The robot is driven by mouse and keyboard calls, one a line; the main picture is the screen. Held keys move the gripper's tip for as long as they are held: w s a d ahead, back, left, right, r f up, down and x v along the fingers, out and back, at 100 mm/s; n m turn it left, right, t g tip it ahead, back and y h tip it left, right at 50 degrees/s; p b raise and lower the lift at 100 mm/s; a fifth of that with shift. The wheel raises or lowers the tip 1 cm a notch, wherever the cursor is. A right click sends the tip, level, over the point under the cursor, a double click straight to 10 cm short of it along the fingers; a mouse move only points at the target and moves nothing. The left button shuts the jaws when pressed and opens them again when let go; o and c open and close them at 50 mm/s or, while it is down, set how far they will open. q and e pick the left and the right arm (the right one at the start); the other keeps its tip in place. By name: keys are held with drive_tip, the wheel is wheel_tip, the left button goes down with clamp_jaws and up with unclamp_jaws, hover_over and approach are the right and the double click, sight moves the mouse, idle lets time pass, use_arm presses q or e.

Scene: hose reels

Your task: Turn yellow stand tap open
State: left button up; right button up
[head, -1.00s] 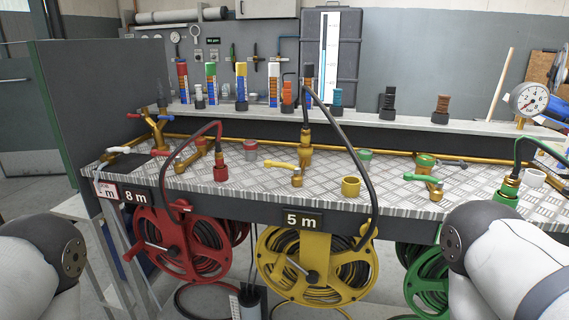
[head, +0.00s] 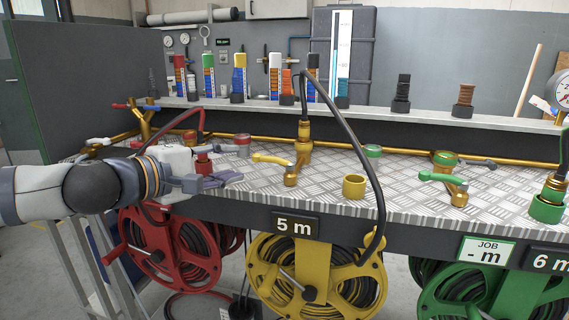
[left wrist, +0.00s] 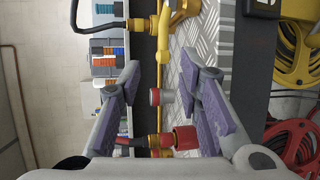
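The yellow stand tap (head: 291,172) is a brass tap on the chequered bench top, with a yellow lever (head: 271,158) pointing left. It stands in front of a brass post that carries a black hose (head: 340,120). My left gripper (head: 222,180) is left of the lever, apart from it, with its fingers pointing right. In the left wrist view its two fingers (left wrist: 160,102) are spread, with nothing gripped. My right gripper is out of view.
A red hose fitting (head: 203,163) and a grey-red cap (head: 243,140) are close to my left gripper. A yellow ring (head: 354,187) sits right of the tap. A green-handled tap (head: 450,185) stands further right. Hose reels hang below the bench edge.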

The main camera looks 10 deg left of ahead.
sight(263, 159)
use_arm(q)
drive_tip(key=x, duration=0.3)
drive_tip(key=b+x, duration=0.1)
drive_tip(key=x, duration=0.7)
drive_tip(key=shift+f+b, duration=0.3)
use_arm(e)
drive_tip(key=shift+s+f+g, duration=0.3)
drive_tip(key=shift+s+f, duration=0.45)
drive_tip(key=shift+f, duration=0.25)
use_arm(q)
drive_tip(key=shift+c, duration=0.4)
clamp_jaws()
